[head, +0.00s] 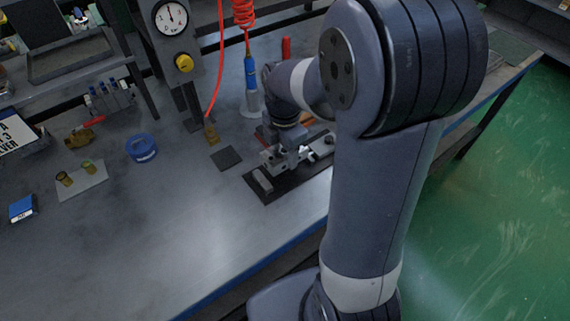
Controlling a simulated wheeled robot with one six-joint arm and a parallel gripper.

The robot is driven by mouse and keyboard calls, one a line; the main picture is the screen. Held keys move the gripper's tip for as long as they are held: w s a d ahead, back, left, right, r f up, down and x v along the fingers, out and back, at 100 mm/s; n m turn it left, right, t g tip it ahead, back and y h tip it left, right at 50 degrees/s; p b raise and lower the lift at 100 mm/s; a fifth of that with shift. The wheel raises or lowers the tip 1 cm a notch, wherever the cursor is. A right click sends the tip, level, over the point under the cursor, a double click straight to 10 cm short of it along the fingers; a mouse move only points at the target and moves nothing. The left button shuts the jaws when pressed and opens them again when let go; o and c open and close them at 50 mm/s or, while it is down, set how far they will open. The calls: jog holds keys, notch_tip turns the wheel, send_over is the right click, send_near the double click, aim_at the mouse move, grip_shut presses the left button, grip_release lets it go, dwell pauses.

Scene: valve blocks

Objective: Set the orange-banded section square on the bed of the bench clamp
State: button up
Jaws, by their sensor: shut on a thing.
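The bench clamp (263,182) lies on the bench as a long dark base, with a grey jaw block at its near left end and pale metal parts toward its right end. My gripper (284,161) points down over the middle of the clamp. It is shut on a small pale metal section (270,157), low over the bed. The section is partly hidden by my gripper, and I cannot make out an orange band on it. I cannot tell whether it touches the bed or sits square. My arm hides part of the clamp's right side.
A small dark square pad (227,158) lies left of the clamp. A blue air tool (251,80) hangs on a red coiled hose behind. A blue tape roll (141,148), a plate with brass fittings (82,180) and a blue box (22,209) lie left. The bench front is clear.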

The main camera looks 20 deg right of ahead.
aim_at(284, 150)
jog(key=shift+f, duration=2.45)
jog(key=shift+f, duration=0.1)
jog(key=o, duration=1.4)
notch_tip(284, 150, up, 12)
jog(key=shift+r+p, duration=0.15)
jog(key=shift+p, duration=0.25)
